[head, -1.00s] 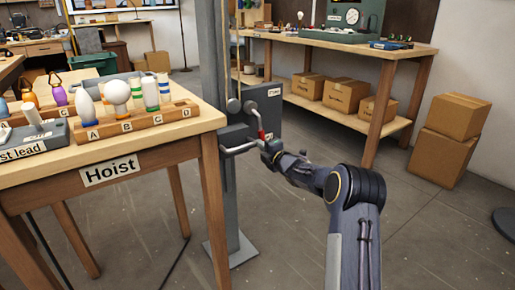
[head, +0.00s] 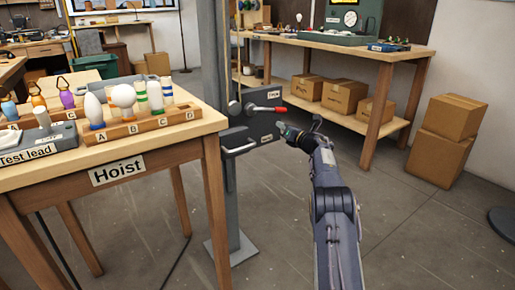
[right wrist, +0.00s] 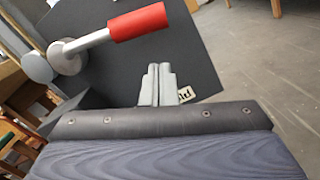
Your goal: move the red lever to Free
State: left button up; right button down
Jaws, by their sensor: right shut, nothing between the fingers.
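The red lever (head: 281,110) is on a dark plate (head: 240,133) fixed to the grey hoist post. Its metal rod runs from a round pivot, and its red grip points right, about level. Two small white labels sit on the plate, one above the lever (head: 273,95) and one below (head: 266,138); I cannot read them surely. My right gripper (head: 282,130) is just below the red grip. In the right wrist view the shut, empty fingers (right wrist: 157,85) are in front of the plate, apart from the red grip (right wrist: 137,21). My left gripper is not in view.
A grey bar handle (head: 240,149) sticks out low on the plate. The wooden Hoist table (head: 150,150) with a bulb rack stands to the left. A workbench (head: 350,52) with cardboard boxes (head: 345,95) is behind.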

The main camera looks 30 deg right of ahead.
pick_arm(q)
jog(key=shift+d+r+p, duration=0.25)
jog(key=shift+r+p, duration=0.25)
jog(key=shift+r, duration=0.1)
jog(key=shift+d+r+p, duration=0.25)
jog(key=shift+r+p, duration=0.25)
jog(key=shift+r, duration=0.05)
pick_arm(e)
jog(key=shift+d+r+n, duration=0.25)
jog(key=shift+r+n, duration=0.1)
jog(key=shift+r, duration=0.25)
jog(key=shift+d+r+n, duration=0.3)
jog(key=shift+r+n, duration=0.1)
jog(key=shift+r, duration=0.2)
jog(key=shift+d+r+n, duration=0.25)
jog(key=shift+r+n, duration=0.1)
jog(key=shift+r, duration=0.25)
